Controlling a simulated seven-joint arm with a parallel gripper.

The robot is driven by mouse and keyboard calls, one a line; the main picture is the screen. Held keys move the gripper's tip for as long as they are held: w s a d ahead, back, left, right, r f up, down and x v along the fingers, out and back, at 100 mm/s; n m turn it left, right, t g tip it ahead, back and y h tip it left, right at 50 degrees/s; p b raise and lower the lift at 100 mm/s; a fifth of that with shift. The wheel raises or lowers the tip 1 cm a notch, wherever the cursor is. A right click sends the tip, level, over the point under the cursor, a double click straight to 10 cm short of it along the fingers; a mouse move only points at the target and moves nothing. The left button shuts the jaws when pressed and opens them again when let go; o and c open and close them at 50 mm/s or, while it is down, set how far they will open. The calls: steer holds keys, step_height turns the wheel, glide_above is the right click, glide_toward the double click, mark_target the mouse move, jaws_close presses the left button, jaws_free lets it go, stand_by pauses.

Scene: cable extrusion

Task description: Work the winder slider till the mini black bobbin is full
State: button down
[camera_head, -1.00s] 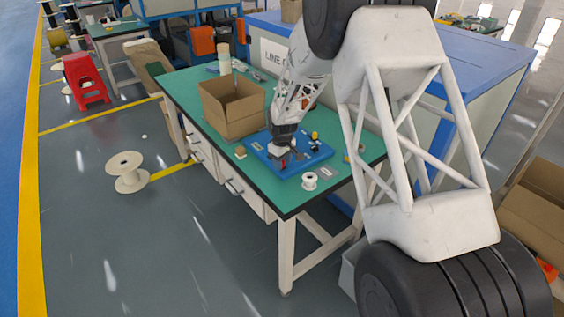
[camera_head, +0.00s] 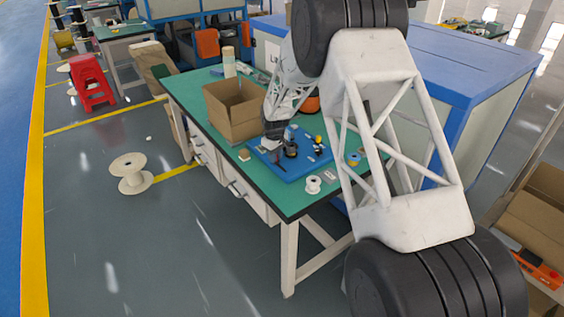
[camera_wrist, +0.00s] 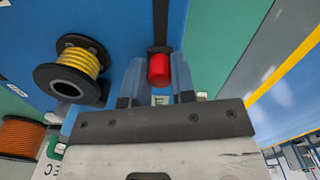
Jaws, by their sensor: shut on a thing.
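The blue winder board (camera_head: 284,172) lies on the green table. In the wrist view, a red slider knob (camera_wrist: 159,70) sits between my gripper's two fingers (camera_wrist: 157,80), and the gripper is shut on it. A dark slider track (camera_wrist: 160,25) runs away from the knob over the blue surface. A black bobbin (camera_wrist: 40,76) with yellow cable wound on it is left of my gripper and apart from it. Its black flange stands out past the winding. In the head view, my gripper (camera_head: 277,158) is low over the board's left part; the knob is hard to make out there.
An open cardboard box (camera_head: 230,112) stands on the table behind the board, close to my arm. A small white spool (camera_head: 313,185) is at the board's front right. An orange-wound spool (camera_wrist: 20,137) shows at lower left in the wrist view. A large spool (camera_head: 131,175) stands on the floor.

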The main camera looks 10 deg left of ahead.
steer(key=shift+w+a+r, duration=0.1)
steer(key=shift+w+a, duration=0.8)
steer(key=c, duration=0.9)
jaws_free()
steer(key=shift+c, duration=0.2)
steer(key=shift+r, duration=0.1)
step_height(320, 180, up, 8)
steer(key=shift+f, duration=0.25)
